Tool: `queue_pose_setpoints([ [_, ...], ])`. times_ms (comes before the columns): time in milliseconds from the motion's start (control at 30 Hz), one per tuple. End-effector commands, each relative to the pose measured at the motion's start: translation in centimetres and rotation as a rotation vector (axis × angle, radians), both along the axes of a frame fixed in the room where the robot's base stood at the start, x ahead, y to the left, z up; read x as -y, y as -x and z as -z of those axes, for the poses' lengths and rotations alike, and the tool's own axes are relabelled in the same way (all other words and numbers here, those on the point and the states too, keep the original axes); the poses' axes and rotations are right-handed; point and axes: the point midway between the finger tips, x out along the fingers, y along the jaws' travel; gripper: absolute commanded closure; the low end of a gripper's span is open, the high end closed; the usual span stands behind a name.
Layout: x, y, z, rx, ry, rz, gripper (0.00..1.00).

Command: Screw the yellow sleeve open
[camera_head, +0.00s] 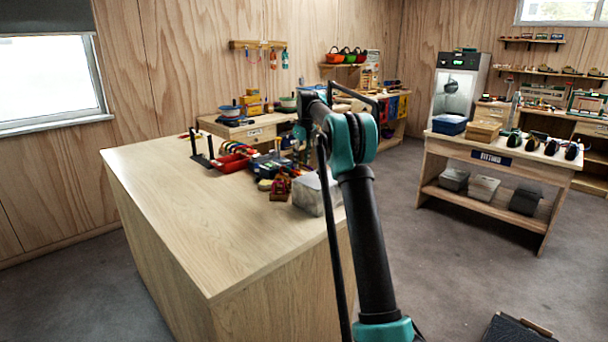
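I cannot make out the yellow sleeve for certain in the head view. Small yellow patches show among the gear on the near wooden counter (200,215), but they are too small to tell apart. My dark and teal arm rises from the lower right and reaches over the counter's right end. Its far part lies over the cluttered gear. My gripper's fingertips cannot be made out there, so whether it is open, shut or holding something is unclear.
A red tray (231,163), a dark two-post stand (201,149) and a grey translucent box (312,196) are on the counter. Its left and front top is bare. A bench labelled FITTING (496,159) stands at right, with grey floor between. A dark flat object (512,330) lies at bottom right.

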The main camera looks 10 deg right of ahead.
Motion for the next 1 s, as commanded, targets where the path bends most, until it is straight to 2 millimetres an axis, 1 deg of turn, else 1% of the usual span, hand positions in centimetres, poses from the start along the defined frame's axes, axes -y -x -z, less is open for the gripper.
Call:
queue_pose_setpoints([
  [433, 0.09, -0.08, -0.04, 0.000, 0.000, 0.000, 0.62],
  [1000, 0.90, -0.67, -0.07, 0.000, 0.000, 0.000, 0.62],
])
